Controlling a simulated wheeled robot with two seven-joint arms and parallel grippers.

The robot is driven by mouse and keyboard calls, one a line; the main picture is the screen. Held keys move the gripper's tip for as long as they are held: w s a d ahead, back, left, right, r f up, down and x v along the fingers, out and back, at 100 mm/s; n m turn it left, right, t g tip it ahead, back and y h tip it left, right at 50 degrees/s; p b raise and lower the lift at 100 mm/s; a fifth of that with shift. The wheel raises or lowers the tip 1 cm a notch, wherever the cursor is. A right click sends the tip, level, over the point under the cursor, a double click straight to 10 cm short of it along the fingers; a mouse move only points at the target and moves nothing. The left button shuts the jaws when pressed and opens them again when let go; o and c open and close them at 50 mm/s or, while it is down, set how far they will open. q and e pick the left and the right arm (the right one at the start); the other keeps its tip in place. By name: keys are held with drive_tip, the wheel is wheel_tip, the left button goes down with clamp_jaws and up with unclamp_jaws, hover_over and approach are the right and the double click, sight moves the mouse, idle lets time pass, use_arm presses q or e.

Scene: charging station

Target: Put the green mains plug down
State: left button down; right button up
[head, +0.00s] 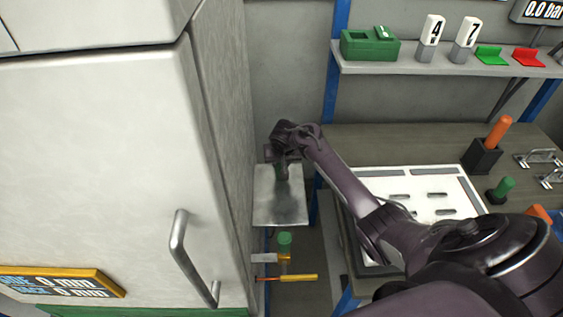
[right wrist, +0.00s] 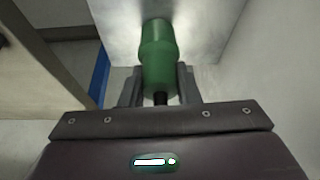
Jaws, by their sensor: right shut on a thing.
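The green mains plug (right wrist: 158,58) is between the two fingers of my right gripper (right wrist: 160,88) in the right wrist view. Its dark narrow end points back toward the gripper and its green body extends beyond the fingertips. A bare grey metal plate (right wrist: 199,28) lies behind the plug; I cannot tell whether they touch. In the head view my right gripper (head: 282,166) is over the far part of the same plate (head: 280,207), and the plug is mostly hidden there. My left gripper is not in view.
A tall light cabinet (head: 100,170) with a handle (head: 182,250) stands close left of the plate. A white slotted panel (head: 420,190) lies on the bench to the right. A green-topped fitting (head: 285,238) and yellow rod (head: 300,277) are below the plate. A shelf (head: 450,70) runs above.

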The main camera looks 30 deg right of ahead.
drive_tip(key=shift+f, duration=0.1)
drive_tip(key=o, duration=1)
drive_tip(key=shift+r, duration=0.25)
drive_tip(key=p+v, duration=0.1)
drive_tip(key=v, duration=1)
drive_tip(key=shift+s+r+p, duration=0.2)
drive_tip(key=shift+r+p, duration=0.1)
drive_tip(key=shift+a+f, duration=0.1)
